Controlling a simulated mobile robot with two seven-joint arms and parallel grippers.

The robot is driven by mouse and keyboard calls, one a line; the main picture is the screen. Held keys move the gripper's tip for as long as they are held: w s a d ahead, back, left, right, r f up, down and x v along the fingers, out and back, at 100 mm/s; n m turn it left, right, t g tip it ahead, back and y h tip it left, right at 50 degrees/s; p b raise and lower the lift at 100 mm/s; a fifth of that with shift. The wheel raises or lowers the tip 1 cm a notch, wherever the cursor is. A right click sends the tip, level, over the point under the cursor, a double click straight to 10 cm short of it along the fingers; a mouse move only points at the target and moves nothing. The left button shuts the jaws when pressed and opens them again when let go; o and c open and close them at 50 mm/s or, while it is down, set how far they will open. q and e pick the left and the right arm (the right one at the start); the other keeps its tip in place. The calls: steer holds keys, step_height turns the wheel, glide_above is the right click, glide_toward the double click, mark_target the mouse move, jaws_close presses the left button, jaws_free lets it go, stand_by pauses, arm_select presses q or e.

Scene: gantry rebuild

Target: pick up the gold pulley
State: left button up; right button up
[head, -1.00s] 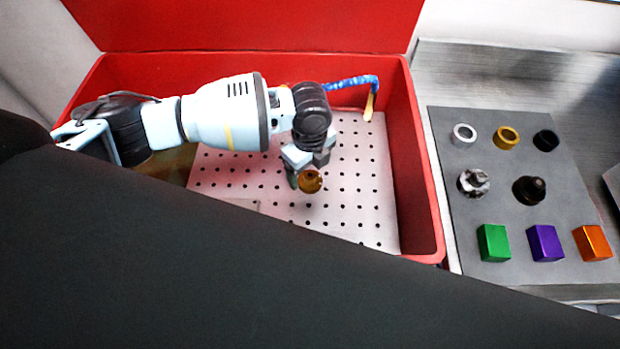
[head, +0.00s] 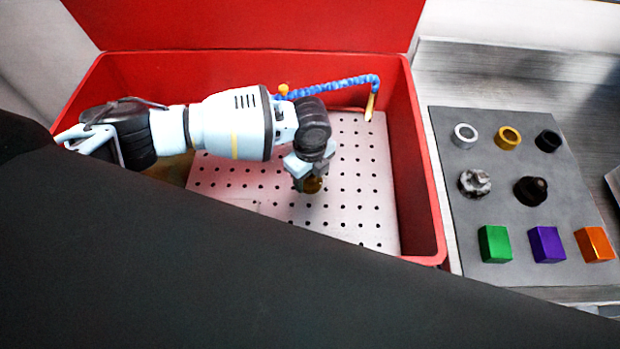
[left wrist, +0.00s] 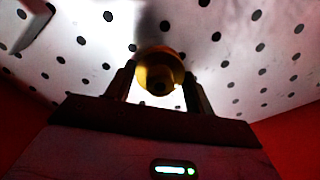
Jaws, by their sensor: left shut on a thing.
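The gold pulley (head: 313,185) is in my left gripper (head: 305,181), over the white perforated plate (head: 350,205) inside the red bin. In the left wrist view the pulley (left wrist: 160,72) sits between the two dark fingers (left wrist: 159,88), which are shut on it. My right gripper is not in view.
The red bin's walls (head: 425,190) surround the plate. A blue segmented hose (head: 335,88) with a yellow tip hangs along the back. At the right, a grey mat (head: 500,185) holds rings, knobs and coloured blocks. A large dark shape covers the lower front.

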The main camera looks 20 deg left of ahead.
arm_select(q)
steer(key=shift+r, duration=0.1)
steer(key=shift+r, duration=0.4)
steer(key=r, duration=0.2)
steer(key=shift+s+a+r, duration=0.15)
steer(key=shift+s+r, duration=0.15)
steer(key=shift+r, duration=0.1)
steer(key=s+a, duration=0.1)
steer(key=s, duration=0.3)
steer(key=s+a+p, duration=0.1)
steer(key=s+a, duration=0.1)
steer(key=s, duration=0.2)
steer(key=s+a+r, duration=0.1)
steer(key=s+a, duration=0.1)
steer(key=s, duration=0.2)
steer(key=shift+s, duration=0.35)
steer(key=shift+s+a+r, duration=0.15)
steer(key=shift+s+a, duration=0.1)
steer(key=shift+s, duration=0.55)
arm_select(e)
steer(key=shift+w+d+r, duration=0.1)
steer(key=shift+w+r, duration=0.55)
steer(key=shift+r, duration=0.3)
